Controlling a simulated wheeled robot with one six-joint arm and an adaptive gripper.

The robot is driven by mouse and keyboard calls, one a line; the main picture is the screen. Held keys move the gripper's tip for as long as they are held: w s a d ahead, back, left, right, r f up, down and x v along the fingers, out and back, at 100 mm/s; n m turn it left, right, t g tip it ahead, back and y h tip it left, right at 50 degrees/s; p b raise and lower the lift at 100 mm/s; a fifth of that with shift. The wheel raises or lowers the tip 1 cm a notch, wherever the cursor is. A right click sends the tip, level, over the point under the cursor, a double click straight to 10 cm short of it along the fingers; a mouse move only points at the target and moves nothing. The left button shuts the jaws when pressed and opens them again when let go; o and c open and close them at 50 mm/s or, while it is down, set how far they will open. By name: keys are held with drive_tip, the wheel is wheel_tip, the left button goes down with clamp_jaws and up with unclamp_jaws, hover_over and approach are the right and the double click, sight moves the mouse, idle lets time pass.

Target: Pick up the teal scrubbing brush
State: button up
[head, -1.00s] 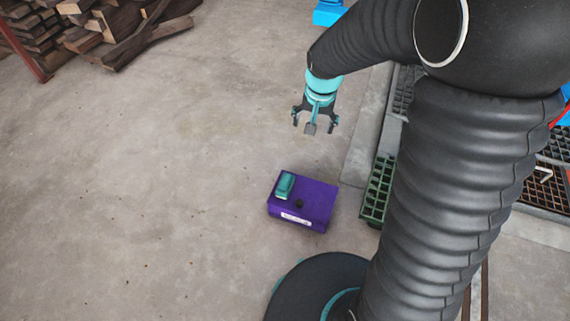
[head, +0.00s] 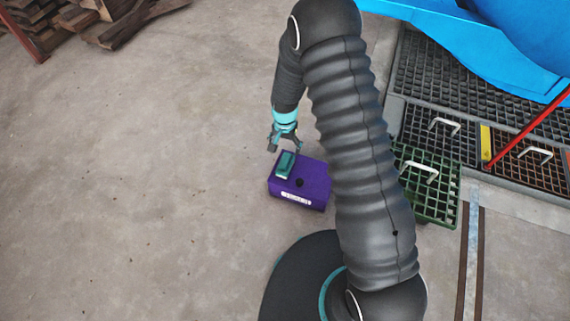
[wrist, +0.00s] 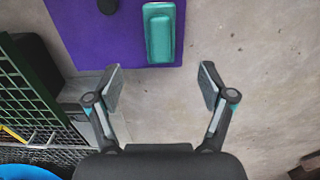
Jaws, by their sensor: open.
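The teal scrubbing brush (head: 286,165) lies on top of a purple box (head: 314,185), near its far left corner in the head view. In the wrist view the brush (wrist: 160,35) lies on the purple surface (wrist: 85,35), ahead of the fingertips and roughly centred between them. My gripper (head: 284,143) is close to the far side of the box. In the wrist view its two fingers (wrist: 161,90) are spread wide with nothing between them. Its exact height above the brush I cannot tell.
A dark knob (head: 299,183) is on the box top beside the brush. A green grated crate (head: 433,200) with a white handle stands right of my arm. Floor gratings and a large blue object (head: 500,30) are further right. Bare concrete is open to the left.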

sight(286, 160)
wheel_tip(286, 160, down, 5)
drive_tip(key=shift+f, duration=0.15)
drive_tip(key=shift+w+d+f, duration=0.1)
drive_tip(key=shift+w+f, duration=0.05)
drive_tip(key=shift+f, duration=1.15)
drive_tip(key=shift+w+f, duration=0.15)
drive_tip(key=shift+f, duration=1.15)
drive_tip(key=c, duration=1.3)
wheel_tip(286, 160, up, 4)
drive_tip(key=shift+w+d+r, duration=0.1)
drive_tip(key=shift+w+r, duration=0.05)
drive_tip(key=shift+r, duration=0.1)
drive_tip(key=w+d+r, duration=0.2)
drive_tip(key=d, duration=0.1)
drive_tip(key=w+d+r, duration=0.2)
drive_tip(key=d, duration=0.1)
drive_tip(key=w+d+r, duration=0.1)
drive_tip(key=d+r, duration=0.1)
drive_tip(key=d, duration=0.1)
drive_tip(key=shift+w+d+r, duration=0.25)
drive_tip(key=shift+w+d, duration=0.15)
